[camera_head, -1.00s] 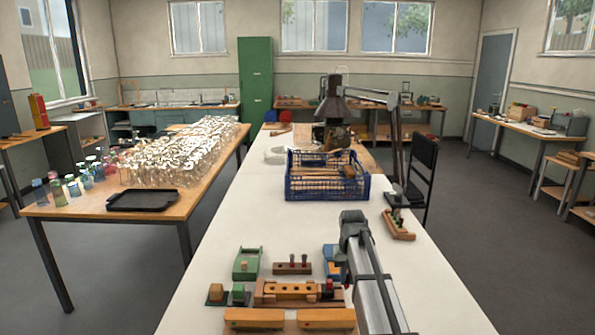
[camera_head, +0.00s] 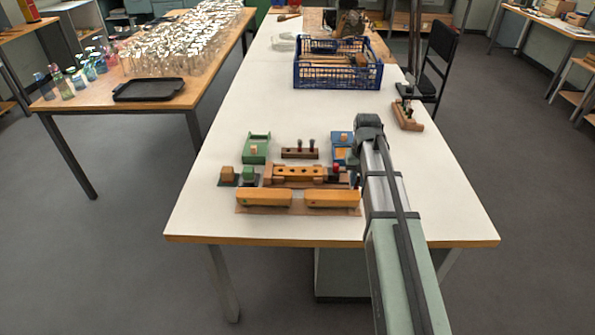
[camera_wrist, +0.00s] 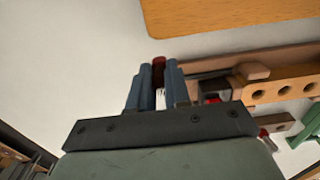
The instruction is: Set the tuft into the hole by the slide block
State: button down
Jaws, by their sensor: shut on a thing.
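My gripper (camera_wrist: 158,88) is shut on a dark red tuft (camera_wrist: 159,64) with pale bristles hanging between the blue fingers. In the head view my gripper (camera_head: 355,178) is at the right end of the fixture, and the tuft cannot be made out there. An orange block with several holes (camera_wrist: 280,91) lies right of my gripper in the wrist view, apart from the tuft. It also shows in the head view (camera_head: 298,173), held in a brown wooden fixture. A tan block (camera_wrist: 255,73) touches its near end; I cannot tell whether this is the slide block.
Two long yellow-orange pieces (camera_head: 332,198) lie in front of the fixture. A green tray (camera_head: 257,140), a rack with dark-topped pegs (camera_head: 299,154) and a blue tray (camera_head: 342,139) stand behind it. A blue crate (camera_head: 337,73) is farther back. The white table is clear at left.

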aim_at(298, 174)
dwell(0.4)
jog(key=shift+a, duration=0.2)
jog(key=shift+n, duration=0.6)
jog(key=a+r, duration=0.1)
jog(key=a, duration=0.1)
jog(key=w+a+r, duration=0.1)
jog(key=a, duration=0.1)
jog(key=w+a+r, duration=0.1)
jog(key=a+r, duration=0.1)
jog(key=a, duration=0.1)
jog(key=shift+w+a, duration=0.1)
jog(key=shift+w, duration=0.15)
jog(key=w+a+r+m, duration=0.1)
jog(key=w+a+r, duration=0.3)
jog(key=a+r, duration=0.1)
jog(key=shift+w+a+r, duration=0.2)
jog(key=shift+a+r, duration=0.15)
jog(key=shift+r, duration=0.15)
jog(key=shift+f, duration=0.1)
jog(key=shift+f, duration=3.35)
jog(key=shift+f, duration=0.85)
